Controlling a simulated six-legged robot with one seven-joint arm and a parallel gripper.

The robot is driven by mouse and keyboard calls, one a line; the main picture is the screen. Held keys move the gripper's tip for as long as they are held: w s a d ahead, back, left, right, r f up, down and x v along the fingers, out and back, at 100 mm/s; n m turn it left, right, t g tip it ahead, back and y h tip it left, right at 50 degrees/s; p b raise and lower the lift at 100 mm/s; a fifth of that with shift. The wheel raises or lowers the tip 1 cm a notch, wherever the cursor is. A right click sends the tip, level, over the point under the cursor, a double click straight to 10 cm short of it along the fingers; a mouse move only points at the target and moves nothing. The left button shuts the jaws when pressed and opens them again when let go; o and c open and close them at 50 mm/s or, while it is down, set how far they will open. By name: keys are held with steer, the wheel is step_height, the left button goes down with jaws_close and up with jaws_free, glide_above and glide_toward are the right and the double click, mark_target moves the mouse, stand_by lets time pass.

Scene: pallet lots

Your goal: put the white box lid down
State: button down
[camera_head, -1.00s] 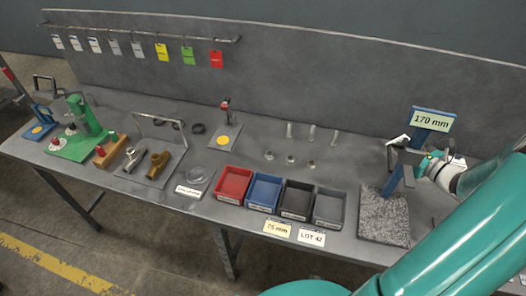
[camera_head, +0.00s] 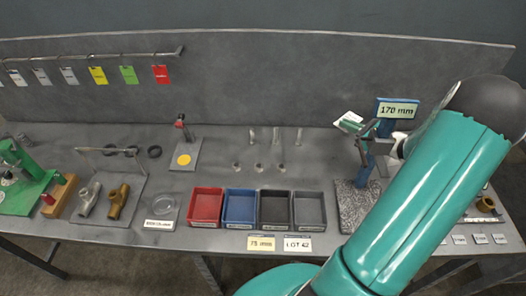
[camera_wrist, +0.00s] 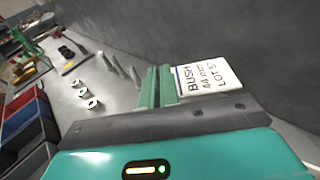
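A flat white piece lettered "BUSH 44 mm LOT 57", which I take as the white box lid (camera_wrist: 208,74), lies against my gripper's fingers in the wrist view. In the head view the white lid (camera_head: 348,121) shows small at the fingertips, above the bench and left of the blue post. My gripper (camera_wrist: 158,87) has its two green finger pads close together beside the lid's dark near edge. The pads hide the grip itself. In the head view my gripper (camera_head: 366,132) is partly hidden by my teal arm.
Red (camera_head: 206,206), blue (camera_head: 239,207) and dark grey trays stand along the bench front.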

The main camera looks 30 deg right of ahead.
steer(key=shift+w+f, duration=0.15)
steer(key=shift+f, duration=0.3)
glide_above(340, 153)
step_height(340, 153, down, 6)
steer(key=shift+d+r, duration=0.1)
steer(key=shift+w+f, duration=0.1)
steer(key=shift+f, duration=1.6)
steer(key=shift+f, duration=0.1)
steer(key=c, duration=1.6)
jaws_free()
steer(key=shift+c, duration=0.2)
steer(key=v, duration=1.2)
